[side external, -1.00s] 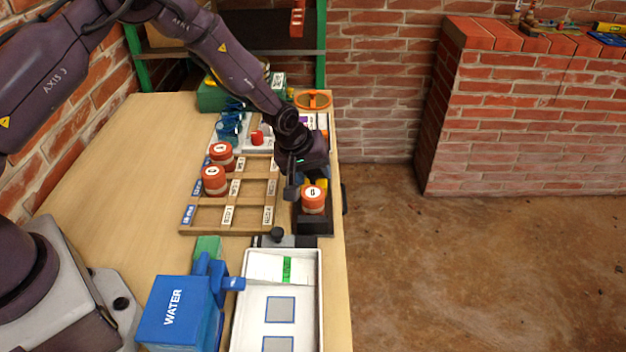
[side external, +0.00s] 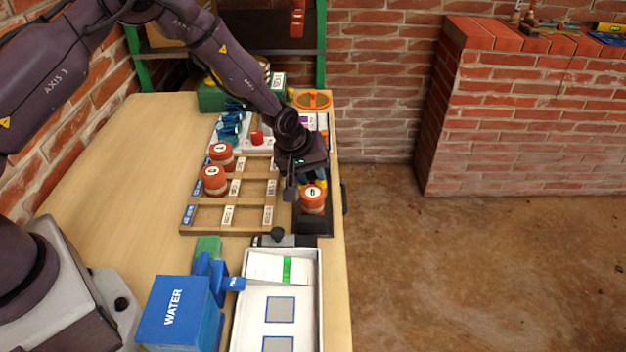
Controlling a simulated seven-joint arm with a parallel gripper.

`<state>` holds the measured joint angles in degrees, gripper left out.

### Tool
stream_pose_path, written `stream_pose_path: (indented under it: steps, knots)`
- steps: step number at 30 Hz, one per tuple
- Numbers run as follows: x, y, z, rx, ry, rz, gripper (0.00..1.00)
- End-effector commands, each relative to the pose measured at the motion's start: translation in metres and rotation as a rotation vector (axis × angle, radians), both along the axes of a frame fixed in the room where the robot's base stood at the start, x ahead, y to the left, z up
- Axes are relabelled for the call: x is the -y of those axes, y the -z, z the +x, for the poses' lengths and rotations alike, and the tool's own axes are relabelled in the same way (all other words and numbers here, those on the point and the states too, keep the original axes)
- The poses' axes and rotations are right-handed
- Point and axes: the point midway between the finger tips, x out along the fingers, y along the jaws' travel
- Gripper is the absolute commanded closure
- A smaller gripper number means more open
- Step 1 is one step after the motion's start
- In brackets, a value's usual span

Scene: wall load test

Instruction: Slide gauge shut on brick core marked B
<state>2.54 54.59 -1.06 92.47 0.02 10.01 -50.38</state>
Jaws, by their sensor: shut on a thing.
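The brick core marked B (side external: 313,204), a red-orange cylinder with a white top label, stands upright in the dark slide gauge (side external: 318,226) near the table's right edge. My gripper (side external: 291,190) is low at the gauge, just left of and behind the core. It is shut on a part of the gauge; the wrist and fingers hide most of that part. A yellow piece (side external: 322,184) shows behind the core. I cannot tell whether the gauge's jaws touch the core.
A wooden rack (side external: 205,229) with labelled compartments lies left of the gauge, holding two other cores (side external: 214,181). In front are a white tray (side external: 319,300) and a blue WATER container (side external: 172,312). The table's left side is clear.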

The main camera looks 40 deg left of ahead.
Motion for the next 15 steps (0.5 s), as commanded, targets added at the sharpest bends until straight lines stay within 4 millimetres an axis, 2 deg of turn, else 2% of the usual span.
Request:
stream_pose_path:
  steps: [1, 15]
  knots:
    - [0.006, 0.002, -0.001, -0.002, 0.008, -0.006, 0.94]
    - [0.018, 0.001, -0.013, -0.001, 0.009, -0.006, 0.94]
